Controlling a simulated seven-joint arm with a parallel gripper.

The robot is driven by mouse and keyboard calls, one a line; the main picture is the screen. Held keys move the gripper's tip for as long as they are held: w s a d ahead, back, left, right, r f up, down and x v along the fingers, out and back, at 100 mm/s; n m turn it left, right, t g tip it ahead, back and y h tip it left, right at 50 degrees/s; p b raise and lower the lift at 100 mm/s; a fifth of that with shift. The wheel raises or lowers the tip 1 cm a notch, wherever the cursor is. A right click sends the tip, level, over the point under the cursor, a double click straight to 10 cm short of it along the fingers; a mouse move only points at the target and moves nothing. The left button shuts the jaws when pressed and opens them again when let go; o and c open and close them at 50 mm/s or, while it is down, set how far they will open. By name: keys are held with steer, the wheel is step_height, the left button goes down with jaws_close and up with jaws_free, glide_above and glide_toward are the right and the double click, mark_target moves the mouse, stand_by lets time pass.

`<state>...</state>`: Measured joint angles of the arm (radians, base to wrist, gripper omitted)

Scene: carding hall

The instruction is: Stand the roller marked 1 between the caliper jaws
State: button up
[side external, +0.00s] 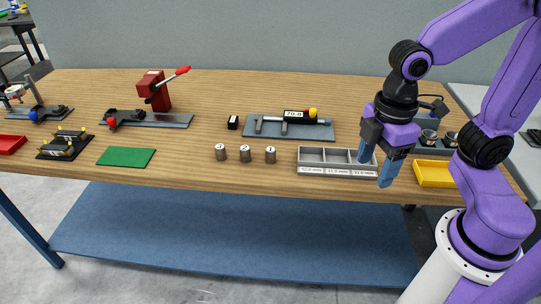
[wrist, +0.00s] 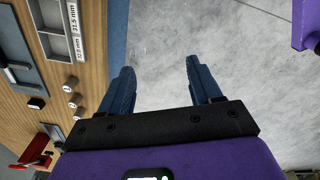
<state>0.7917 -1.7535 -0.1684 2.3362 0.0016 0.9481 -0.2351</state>
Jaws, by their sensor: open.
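Three small metal rollers stand upright in a row on the table. The right one (side external: 270,155) seems to bear a 1; the marks on the middle one (side external: 245,154) and left one (side external: 220,152) are too small to read surely. The caliper (side external: 298,120) lies on a blue-grey plate behind them, its display reading about 70. Its two jaws (side external: 284,129) stand apart with nothing between them. My gripper (side external: 375,164) is open and empty, right of the rollers by the grey tray's right end. In the wrist view my gripper (wrist: 158,72) points at bare floor.
The grey three-compartment tray (side external: 338,171) has size labels along its front. A yellow tray (side external: 432,174) lies right of my gripper. A small black block (side external: 233,122) is left of the caliper. A green mat (side external: 126,157) and a red-levered press (side external: 155,90) stand further left.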

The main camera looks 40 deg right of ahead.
steer(key=w+a+n, duration=0.1)
steer(key=w+a, duration=0.2)
steer(key=w, duration=0.6)
steer(key=n, duration=0.5)
glide_above(270, 150)
steer(key=f, duration=1.3)
steer(key=shift+s+f, duration=0.2)
steer(key=shift+s, duration=0.05)
steer(key=shift+w+d+f, duration=0.1)
steer(key=shift+w+f, duration=0.05)
steer(key=shift+f, duration=1.25)
steer(key=shift+w+f, duration=0.15)
steer(key=shift+f, duration=1.2)
jaws_close()
